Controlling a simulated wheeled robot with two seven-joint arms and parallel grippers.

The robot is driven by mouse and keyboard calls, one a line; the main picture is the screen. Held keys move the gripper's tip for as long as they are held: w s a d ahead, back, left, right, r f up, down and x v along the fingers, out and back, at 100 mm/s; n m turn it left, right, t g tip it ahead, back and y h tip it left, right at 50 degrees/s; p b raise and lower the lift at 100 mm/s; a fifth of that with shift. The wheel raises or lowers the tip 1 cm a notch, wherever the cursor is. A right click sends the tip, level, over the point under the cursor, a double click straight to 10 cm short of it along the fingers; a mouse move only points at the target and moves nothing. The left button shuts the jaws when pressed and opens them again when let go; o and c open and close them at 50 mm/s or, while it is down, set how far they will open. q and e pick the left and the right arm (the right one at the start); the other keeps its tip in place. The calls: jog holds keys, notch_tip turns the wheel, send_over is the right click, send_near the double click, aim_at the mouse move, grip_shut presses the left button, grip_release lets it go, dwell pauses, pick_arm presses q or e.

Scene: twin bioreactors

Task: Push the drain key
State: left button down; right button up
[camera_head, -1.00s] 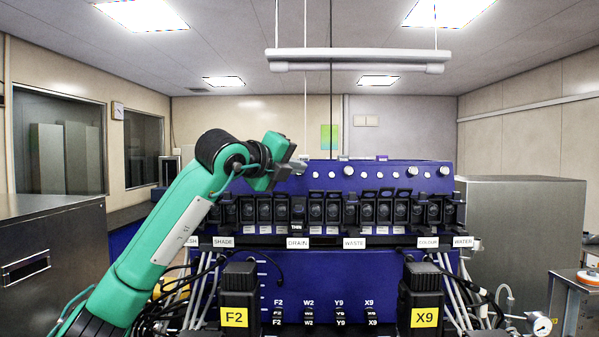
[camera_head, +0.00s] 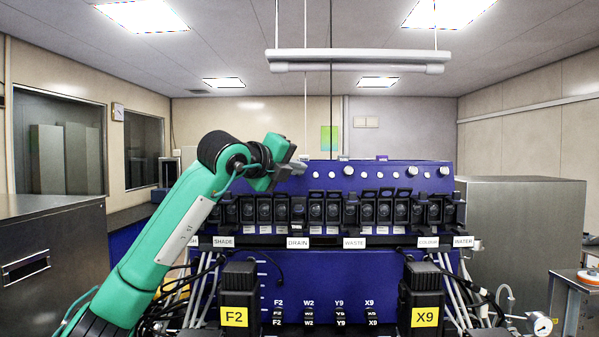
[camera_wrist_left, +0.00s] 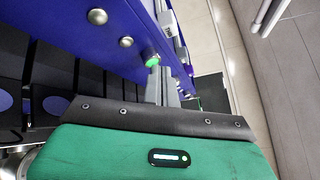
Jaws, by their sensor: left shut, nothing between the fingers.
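The DRAIN label (camera_head: 298,242) is a white plate on the front ledge of the blue console. A dark key-like unit (camera_head: 298,211) stands right above it in the row of black units; I cannot tell for sure that it is the drain key. My left gripper (camera_head: 299,166) is shut and empty, in front of the console's upper panel, above that unit and apart from it. In the left wrist view its fingers (camera_wrist_left: 163,87) point along the blue panel, close to a green-lit button (camera_wrist_left: 151,59); I cannot tell whether they touch it. My right gripper is out of view.
The blue console (camera_head: 340,262) carries a row of black units and round pale knobs (camera_head: 348,171). Other labels include WASTE (camera_head: 354,242) and SHADE (camera_head: 223,242). Black F2 (camera_head: 240,280) and X9 (camera_head: 424,282) blocks stand in front, with cables beside them.

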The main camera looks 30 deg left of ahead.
pick_arm(q)
jog(key=shift+w+a+f, duration=0.1)
jog(key=shift+w+a, duration=0.05)
jog(key=shift+w, duration=0.2)
dwell(0.3)
jog(key=shift+s, duration=0.1)
jog(key=shift+s+d+r+b, duration=0.2)
jog(key=shift+s+d+b, duration=0.2)
jog(key=shift+s, duration=0.3)
jog(key=shift+s, duration=0.1)
jog(key=shift+s+d+r+b, duration=0.1)
jog(key=shift+s+d+b, duration=0.2)
jog(key=shift+s+b, duration=0.25)
jog(key=shift+s+d+r+b, duration=0.2)
jog(key=shift+s+d+r, duration=0.1)
jog(key=shift+s, duration=0.35)
jog(key=shift+s+d+r+b, duration=0.15)
jog(key=shift+s+d, duration=0.2)
jog(key=shift+s, duration=0.35)
jog(key=shift+s+d+r+b, duration=0.2)
jog(key=shift+s+d+r, duration=0.1)
jog(key=shift+s, duration=0.35)
jog(key=shift+f, duration=0.1)
